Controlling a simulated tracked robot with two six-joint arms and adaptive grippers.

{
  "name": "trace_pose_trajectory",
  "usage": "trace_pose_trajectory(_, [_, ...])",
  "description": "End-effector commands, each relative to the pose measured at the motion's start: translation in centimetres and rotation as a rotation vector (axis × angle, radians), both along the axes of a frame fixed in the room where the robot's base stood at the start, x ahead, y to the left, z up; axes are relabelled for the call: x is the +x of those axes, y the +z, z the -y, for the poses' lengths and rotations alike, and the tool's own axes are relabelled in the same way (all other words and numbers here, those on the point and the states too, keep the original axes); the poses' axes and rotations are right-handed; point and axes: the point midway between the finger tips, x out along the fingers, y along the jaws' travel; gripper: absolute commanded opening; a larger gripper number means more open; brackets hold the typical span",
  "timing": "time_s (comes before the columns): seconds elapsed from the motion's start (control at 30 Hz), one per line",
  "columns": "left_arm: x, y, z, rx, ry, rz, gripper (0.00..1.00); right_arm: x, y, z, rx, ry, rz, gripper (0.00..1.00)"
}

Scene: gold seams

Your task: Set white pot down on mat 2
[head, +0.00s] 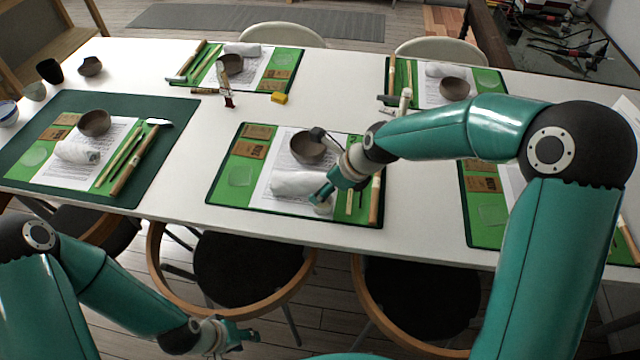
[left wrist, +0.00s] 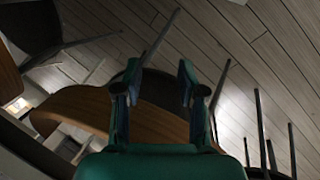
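My right gripper (head: 326,198) is low over the front middle mat (head: 228,200), at the right end of a white rolled cloth (head: 292,184). A small pale object (head: 324,208), possibly the white pot, shows at its fingertips. It is mostly hidden, and I cannot tell whether the fingers hold it or whether it touches the mat. My left gripper (head: 240,336) is in front of the table, over the chairs. The left wrist view shows its two fingers (left wrist: 158,85) apart with nothing between them.
A brown bowl (head: 309,147) stands on the middle mat close to my right wrist, with wooden tools at the right. Other mats with bowls lie around the white table. Chairs (head: 240,265) stand along the front edge.

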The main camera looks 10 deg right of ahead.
Motion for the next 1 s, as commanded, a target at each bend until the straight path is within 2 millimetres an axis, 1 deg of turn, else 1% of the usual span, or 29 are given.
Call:
trace_pose_trajectory(0.13, [0.0,0.4,0.0,0.0,0.0,0.0,0.4,0.0,0.8,0.0,0.0,0.0,0.002,0.74])
trace_pose_trajectory(0.2, [0.0,0.7,0.0,0.0,0.0,0.0,0.4,0.0,1.7,0.0,0.0,0.0,0.003,0.74])
trace_pose_trajectory(0.27, [0.0,0.5,0.0,0.0,0.0,0.0,0.4,-0.3,2.3,0.4,0.0,-0.001,0.004,0.74])
trace_pose_trajectory(0.6, [0.0,0.8,0.0,0.0,0.0,0.0,0.4,-2.7,8.4,2.9,0.0,-0.001,0.006,0.74])
trace_pose_trajectory(0.7, [0.0,0.8,0.0,0.0,0.0,0.0,0.4,-3.3,9.8,3.5,0.0,-0.001,0.003,0.74])
trace_pose_trajectory(0.83, [0.0,0.9,0.0,0.0,0.0,0.0,0.4,-3.9,11.1,4.0,0.0,-0.001,0.003,0.74])
trace_pose_trajectory(1.0, [0.0,0.9,0.0,0.0,0.0,0.0,0.4,-4.2,11.6,4.3,0.0,0.0,0.0,0.74])
